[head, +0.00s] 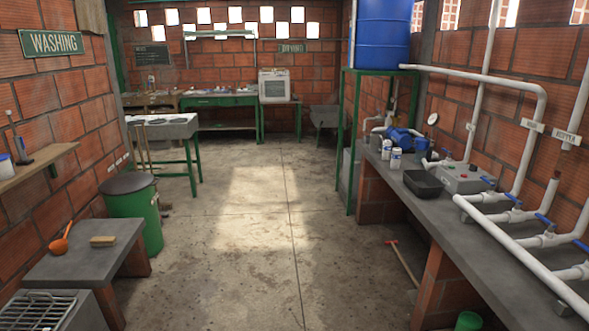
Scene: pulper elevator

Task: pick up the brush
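A small tan block-shaped brush (103,241) lies flat on the grey bench (78,263) at the lower left, near the bench's far edge. An orange ladle-like scoop (60,242) lies on the same bench just left of the brush, apart from it. The brush is uncovered, and nothing touches it from above. Its bristles are too small to make out. Neither of my grippers shows in the head view.
A green bin with a dark lid (132,215) stands just behind the bench. A metal grate (30,312) is in front of it. A long counter (450,215) with pipes runs along the right. A long-handled tool (404,264) lies by it. The middle floor is clear.

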